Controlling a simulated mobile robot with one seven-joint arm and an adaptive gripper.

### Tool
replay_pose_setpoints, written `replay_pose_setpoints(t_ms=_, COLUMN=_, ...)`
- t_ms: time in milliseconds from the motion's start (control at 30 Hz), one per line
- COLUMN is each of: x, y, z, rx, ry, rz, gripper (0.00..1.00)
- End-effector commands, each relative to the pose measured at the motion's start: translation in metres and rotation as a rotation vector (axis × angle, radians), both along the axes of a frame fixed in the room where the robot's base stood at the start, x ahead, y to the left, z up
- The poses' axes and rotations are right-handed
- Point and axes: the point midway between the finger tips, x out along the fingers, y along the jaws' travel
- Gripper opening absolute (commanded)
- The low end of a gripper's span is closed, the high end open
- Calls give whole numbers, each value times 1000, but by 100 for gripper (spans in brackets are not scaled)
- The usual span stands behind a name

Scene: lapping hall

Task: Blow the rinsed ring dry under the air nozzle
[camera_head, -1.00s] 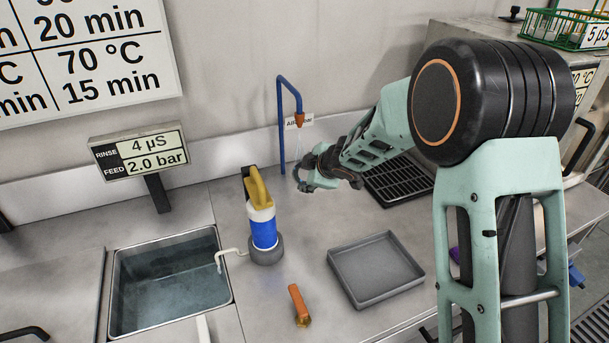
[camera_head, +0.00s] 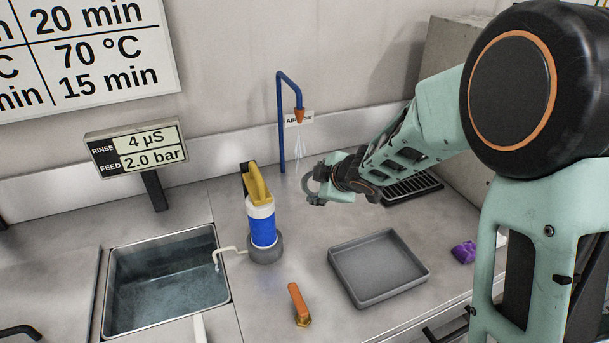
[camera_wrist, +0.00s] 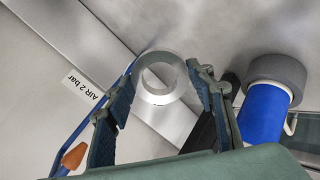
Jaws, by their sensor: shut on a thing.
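My gripper (camera_head: 326,186) is shut on a grey metal ring (camera_head: 311,188), held above the bench. In the wrist view the ring (camera_wrist: 178,75) sits between the two fingertips (camera_wrist: 165,85), its round hole facing the camera. The air nozzle (camera_head: 299,116) is an orange tip on a bent blue pipe (camera_head: 281,125) at the back wall. Pale streaks of air (camera_head: 300,156) show below it. The ring is below and slightly right of the streaks; I cannot tell whether they touch it. The nozzle's orange tip (camera_wrist: 75,156) shows lower left in the wrist view.
A blue and white bottle (camera_head: 262,226) with a yellow top stands left of my gripper. A water-filled sink (camera_head: 165,278) is at left. A black grate (camera_head: 412,190) lies behind.

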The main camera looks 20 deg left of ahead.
Motion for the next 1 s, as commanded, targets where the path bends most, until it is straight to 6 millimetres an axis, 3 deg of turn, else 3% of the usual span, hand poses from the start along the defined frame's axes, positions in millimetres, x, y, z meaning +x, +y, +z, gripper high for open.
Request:
replay_pose_setpoints(t_ms=533, x=-41, y=-31, z=1, rx=1, ry=-1, rz=-1, gripper=15)
replay_pose_setpoints(t_ms=1000, x=-43, y=-33, z=1, rx=2, ry=-1, rz=-1, gripper=15)
